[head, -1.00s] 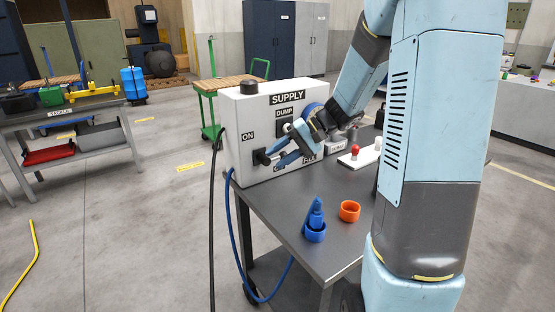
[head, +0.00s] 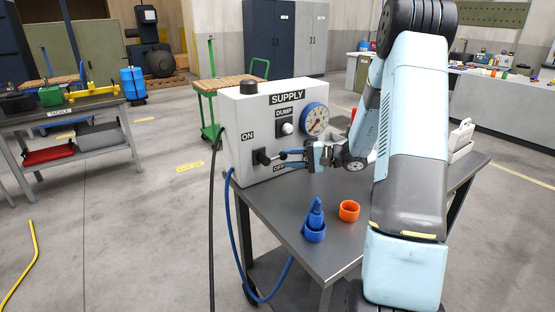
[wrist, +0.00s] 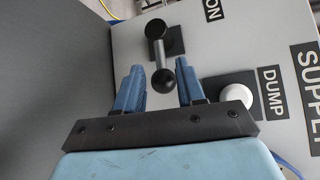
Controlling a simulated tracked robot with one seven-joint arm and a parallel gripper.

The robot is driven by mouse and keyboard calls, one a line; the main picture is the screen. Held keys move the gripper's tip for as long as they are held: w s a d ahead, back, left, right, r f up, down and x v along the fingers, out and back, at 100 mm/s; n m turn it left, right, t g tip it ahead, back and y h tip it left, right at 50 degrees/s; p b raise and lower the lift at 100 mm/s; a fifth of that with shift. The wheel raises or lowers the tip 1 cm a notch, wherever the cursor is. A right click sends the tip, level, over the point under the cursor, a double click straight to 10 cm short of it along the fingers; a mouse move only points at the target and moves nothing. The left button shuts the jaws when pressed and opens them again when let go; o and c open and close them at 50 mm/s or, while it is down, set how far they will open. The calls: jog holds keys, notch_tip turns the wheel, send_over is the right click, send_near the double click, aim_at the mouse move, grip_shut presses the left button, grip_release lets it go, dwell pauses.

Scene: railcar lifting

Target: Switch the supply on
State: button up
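The white supply box (head: 250,120) stands on the grey table, with an ON label (head: 247,135) above its lever and an OFF label below, partly covered by my gripper. The black-mounted lever (head: 263,157) sticks out from the panel. In the wrist view its metal rod runs to a black ball knob (wrist: 187,75). My gripper (head: 292,160) is in front of the panel at the lever. In the wrist view my gripper (wrist: 160,82) has its blue fingers spread, one on each side of the lever's end. I cannot tell whether either finger touches it.
A white DUMP knob (head: 287,128) and a round gauge (head: 315,119) are on the same panel. A blue hose (head: 236,240) hangs at the left.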

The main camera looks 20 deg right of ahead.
aim_at(278, 158)
jog(key=shift+x, duration=3.1)
jog(key=shift+c, duration=0.2)
jog(key=shift+s+r, duration=0.1)
grip_shut()
jog(key=shift+d, duration=0.1)
